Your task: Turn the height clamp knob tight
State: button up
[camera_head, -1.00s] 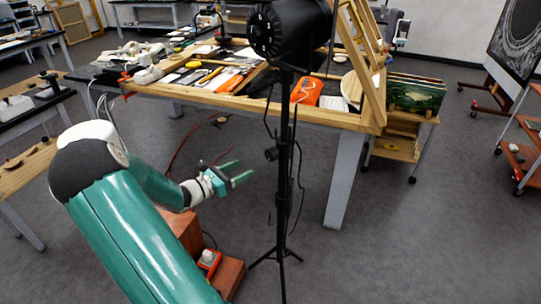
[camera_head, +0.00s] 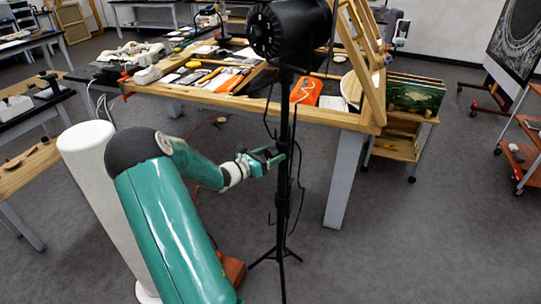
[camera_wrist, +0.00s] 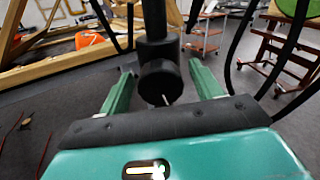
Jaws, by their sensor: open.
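The height clamp knob (camera_wrist: 160,83) is a black round knob with a pale pointer mark. It is on the black stand pole (camera_head: 284,200), which carries a black lamp head (camera_head: 290,30). In the wrist view the knob lies between the two green fingers of my gripper (camera_wrist: 163,80), with a gap on each side. In the head view my gripper (camera_head: 271,157) is at the pole, at the knob's height. The knob is mostly hidden there by the fingers. My gripper is open.
A wooden worktable (camera_head: 240,103) with tools and an orange case (camera_head: 306,91) stands behind the pole. Black cables hang beside the pole. The stand's tripod legs (camera_head: 276,256) rest on the grey floor. A wheeled cart (camera_head: 398,145) is at the right.

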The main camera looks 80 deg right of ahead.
jog(key=c, duration=1)
jog(key=shift+m, duration=0.3)
jog(key=m, duration=1)
jog(key=shift+m, duration=1.9)
